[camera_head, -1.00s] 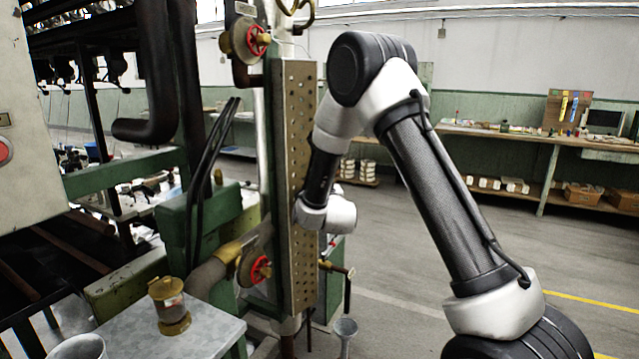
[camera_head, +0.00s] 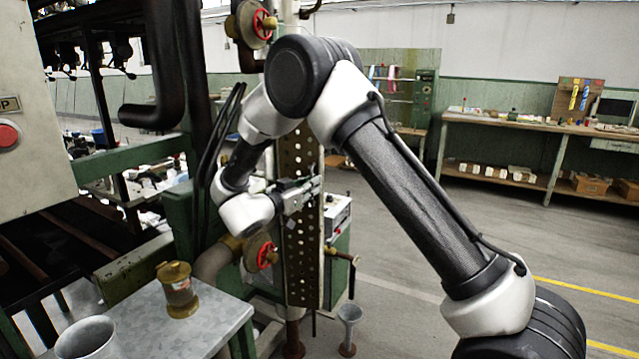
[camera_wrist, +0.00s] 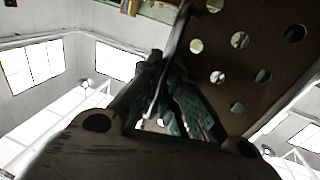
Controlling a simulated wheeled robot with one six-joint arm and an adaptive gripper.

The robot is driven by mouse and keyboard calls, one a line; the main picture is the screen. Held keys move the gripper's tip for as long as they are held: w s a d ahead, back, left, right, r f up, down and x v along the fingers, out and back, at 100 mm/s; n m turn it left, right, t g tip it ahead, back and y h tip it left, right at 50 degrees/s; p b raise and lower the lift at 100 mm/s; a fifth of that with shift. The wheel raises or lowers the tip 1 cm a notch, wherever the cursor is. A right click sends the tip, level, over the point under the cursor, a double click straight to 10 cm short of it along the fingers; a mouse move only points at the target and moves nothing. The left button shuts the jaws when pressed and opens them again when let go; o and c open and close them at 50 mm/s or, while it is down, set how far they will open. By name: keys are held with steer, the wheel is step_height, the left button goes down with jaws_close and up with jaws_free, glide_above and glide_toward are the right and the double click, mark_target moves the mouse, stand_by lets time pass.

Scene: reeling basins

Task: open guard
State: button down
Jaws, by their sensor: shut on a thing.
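The guard (camera_head: 304,255) is a tall, narrow perforated metal panel standing upright beside the green machine frame. In the wrist view, the guard (camera_wrist: 240,74) fills the upper right with its round holes. My gripper (camera_head: 312,187) reaches across the guard's upper middle from the left, with its tips by the right edge. In the wrist view, my gripper's fingers (camera_wrist: 165,78) are closed together at the guard's edge, beside a thin curved metal strip. The exact contact is dark and partly hidden.
Red valve wheels (camera_head: 266,255) and pipes sit close to my wrist. A metal table (camera_head: 215,318) with a brass canister (camera_head: 178,290) and a grey cup (camera_head: 88,340) stands at the lower left. A funnel-topped stand (camera_head: 349,325) is on the floor. Open floor lies to the right.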

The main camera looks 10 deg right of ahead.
steer(key=shift+s+a, duration=0.2)
steer(key=shift+a, duration=0.45)
steer(key=shift+s+a, duration=0.25)
steer(key=shift+a, duration=0.4)
steer(key=shift+s+a, duration=0.2)
steer(key=shift+a, duration=0.45)
steer(key=c, duration=1.9)
jaws_free()
steer(key=shift+o, duration=0.2)
steer(key=v, duration=0.7)
steer(key=shift+s+a, duration=0.2)
